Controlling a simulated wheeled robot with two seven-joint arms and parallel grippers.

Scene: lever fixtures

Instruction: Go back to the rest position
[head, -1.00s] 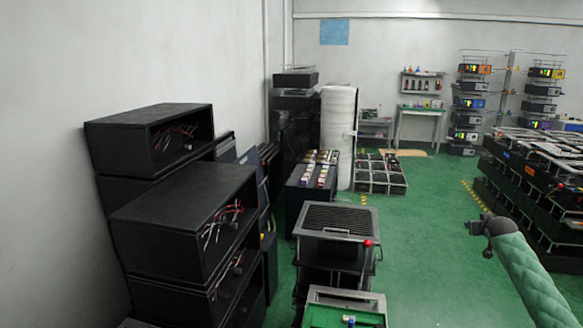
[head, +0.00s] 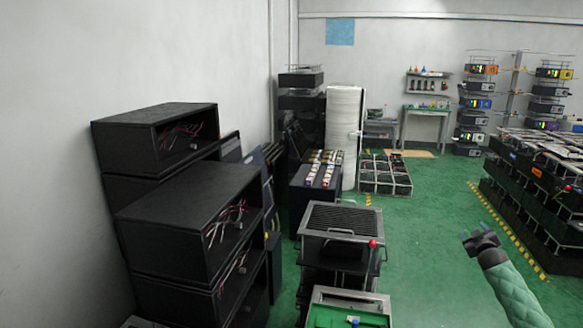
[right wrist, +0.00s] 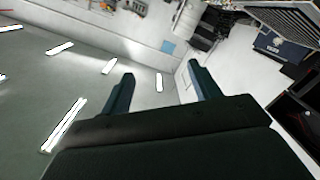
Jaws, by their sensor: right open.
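My right gripper (head: 472,240) is at the lower right of the head view, at the end of a green padded arm, above the green floor. In the right wrist view its two fingers (right wrist: 158,88) stand wide apart with nothing between them. It is clear of all fixtures. My left gripper shows in neither view. A lever fixture (head: 343,218) with a grilled top and a red lever knob (head: 373,244) stands at the lower middle of the head view. The knob is on its right side, apart from my right gripper.
Stacked black boxes (head: 190,205) with wires stand on the left. A green-topped unit (head: 345,310) is at the bottom middle. A dark rack (head: 540,190) stands to the right behind yellow-striped floor marking. Green floor (head: 425,215) is free between the fixture and the rack.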

